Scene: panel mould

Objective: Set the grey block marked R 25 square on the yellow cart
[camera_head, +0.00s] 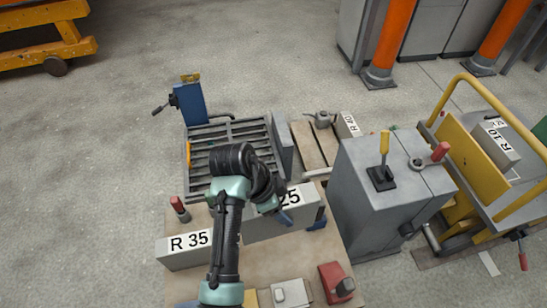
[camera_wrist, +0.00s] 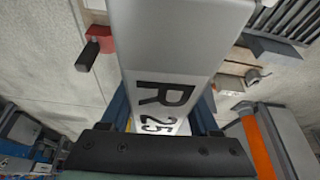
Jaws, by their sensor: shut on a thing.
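The grey block marked R 25 (camera_head: 262,227) is near the right side of the tan bench top, beyond my arm. Only "25" of its mark shows in the head view, but the wrist view shows R 25 on the block (camera_wrist: 165,65) in full. My gripper (camera_head: 302,214) is shut on the block, with blue fingers along its two sides. I cannot tell whether the block touches the bench. The yellow cart (camera_head: 456,155) stands at the far right, apart from my gripper. It carries a grey block marked R 10 (camera_head: 497,146).
A tall grey cabinet with levers (camera_head: 383,203) stands between the bench and the cart. A grey block marked R 35 (camera_head: 184,251) lies left of my arm, and one marked R 40 (camera_head: 347,125) stands behind. A slatted frame (camera_head: 236,131) lies beyond my arm. Open floor is at left.

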